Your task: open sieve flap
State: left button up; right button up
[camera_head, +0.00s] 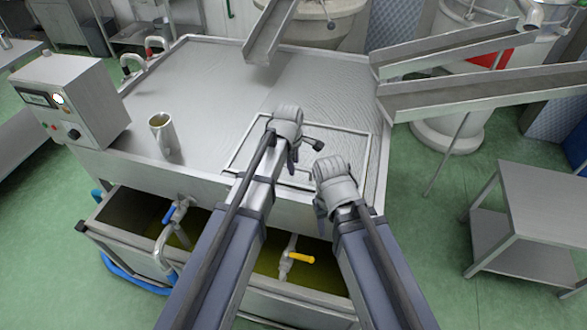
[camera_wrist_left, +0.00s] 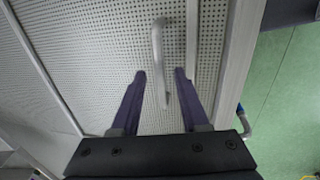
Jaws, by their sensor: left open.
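The sieve flap (camera_head: 322,127) is a framed panel in the top of the steel tank, lying flat and closed, partly hidden by my arms. In the left wrist view, a perforated metal surface (camera_wrist_left: 95,45) fills most of the picture, with a pale curved handle (camera_wrist_left: 158,45) standing on it. My left gripper (camera_head: 293,162) is over the flap. In the wrist view its two dark fingers (camera_wrist_left: 160,74) are open, one on each side of the handle, with gaps to both. My right gripper (camera_head: 320,208) hangs near the tank's front edge; its fingers are too small to read.
A metal mug (camera_head: 163,134) and a control box (camera_head: 78,95) stand on the tank top (camera_head: 205,85) at left. Steel chutes (camera_head: 480,92) reach in from the right. Valves with blue and yellow (camera_head: 300,257) handles sit at the lower trough. A steel side table (camera_head: 550,195) stands right.

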pick_arm(q)
grip_shut()
dwell(0.4)
dwell(1.1)
